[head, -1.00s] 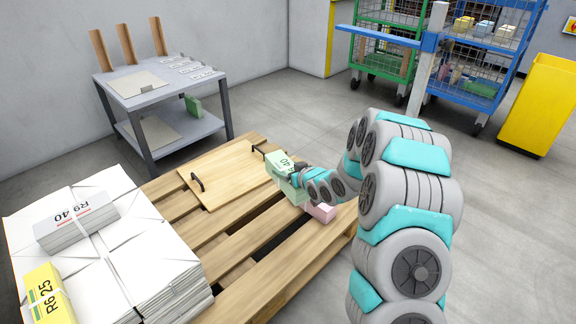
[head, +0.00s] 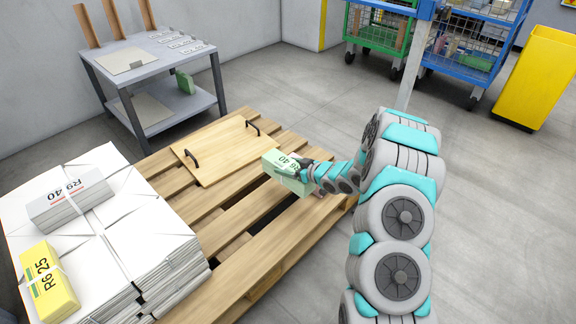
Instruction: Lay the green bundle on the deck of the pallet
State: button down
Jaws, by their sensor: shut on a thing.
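The green bundle (head: 288,172), with "40" printed on its top, is held by my gripper (head: 308,172) over the right part of the wooden pallet (head: 262,232). My gripper is shut on the bundle's right side, and its fingers are partly hidden by the bundle and my arm. The bundle is close above the slats. I cannot tell whether its underside touches the deck.
A wooden board with two black handles (head: 215,152) lies on the pallet left of the bundle. White paper stacks (head: 130,225) fill the pallet's left end, with a grey bundle (head: 68,200) and a yellow bundle (head: 47,285) on top. Slats in front are bare. A grey table (head: 150,65) stands behind.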

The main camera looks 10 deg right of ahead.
jog(key=shift+r+p, duration=0.2)
jog(key=shift+p, duration=0.1)
jog(key=shift+f+b, duration=1)
jog(key=shift+f, duration=3)
jog(key=shift+f, duration=0.5)
grip_release()
jog(key=shift+f, duration=0.1)
jog(key=shift+s+d, duration=0.1)
jog(key=shift+v, duration=3.8)
